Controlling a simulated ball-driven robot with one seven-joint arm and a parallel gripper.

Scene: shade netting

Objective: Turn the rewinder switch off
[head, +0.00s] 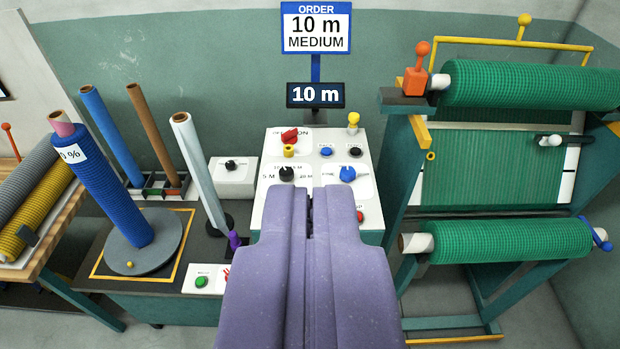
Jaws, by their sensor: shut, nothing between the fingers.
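The control panel (264,165) stands in the middle with a white sloped face. A red rotary switch (290,135) sits at its upper left on a plate whose lettering is partly covered; "ON" reads at its right. The switch's handle is tilted, its right end higher, toward "ON". A yellow part (289,151) sits just below it. My purple gripper (308,195) is shut and empty, its tips over the lower middle of the panel. In the picture the tips are below and right of the red switch; contact with the panel cannot be told. The gripper hides the panel's lower part.
A black knob (287,173), a blue knob (347,174) and blue and black buttons share the panel. A display (316,95) reads "10 m". A green netting machine (500,140) stands right. Left are a blue roll (112,195) on a turntable and upright tubes.

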